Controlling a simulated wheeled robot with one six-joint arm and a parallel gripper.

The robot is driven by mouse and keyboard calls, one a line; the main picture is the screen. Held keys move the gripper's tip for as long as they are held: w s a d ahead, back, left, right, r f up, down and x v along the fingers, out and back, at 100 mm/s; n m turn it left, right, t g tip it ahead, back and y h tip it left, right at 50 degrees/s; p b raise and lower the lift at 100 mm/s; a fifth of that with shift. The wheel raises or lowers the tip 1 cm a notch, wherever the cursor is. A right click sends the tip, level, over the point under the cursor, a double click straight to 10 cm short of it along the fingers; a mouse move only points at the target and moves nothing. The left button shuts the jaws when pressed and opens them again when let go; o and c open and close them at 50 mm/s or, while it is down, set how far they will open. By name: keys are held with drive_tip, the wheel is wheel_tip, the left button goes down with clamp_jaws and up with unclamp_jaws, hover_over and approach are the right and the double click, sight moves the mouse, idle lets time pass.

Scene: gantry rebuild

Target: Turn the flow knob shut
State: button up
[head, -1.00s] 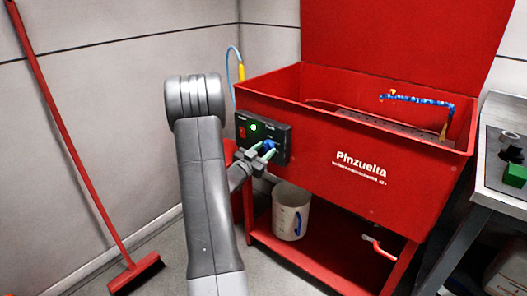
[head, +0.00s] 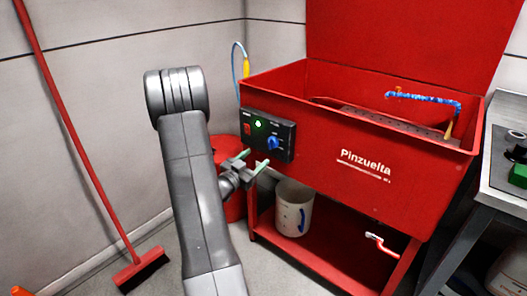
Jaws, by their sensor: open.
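The flow knob is a blue knob (head: 274,142) on the black control panel (head: 286,131) at the left of the red parts washer's front. Its pointer angle is too small to read surely. My gripper (head: 253,162) is open and empty, with pale green fingertips. It is below and to the left of the knob, apart from it, in front of the washer's left edge. The knob is in plain view.
The red washer tub (head: 350,175) stands on a frame with a white bucket (head: 293,215) below. A red-handled valve (head: 380,243) hangs under the tub. A red drum (head: 226,150) stands behind my gripper. A broom (head: 85,165) leans left.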

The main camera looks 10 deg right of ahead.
sight(269, 146)
drive_tip(key=v, duration=0.5)
drive_tip(key=shift+s+a, duration=0.25)
drive_tip(key=x, duration=1.4)
drive_tip(key=shift+b, duration=0.3)
drive_tip(key=shift+s+a, duration=0.1)
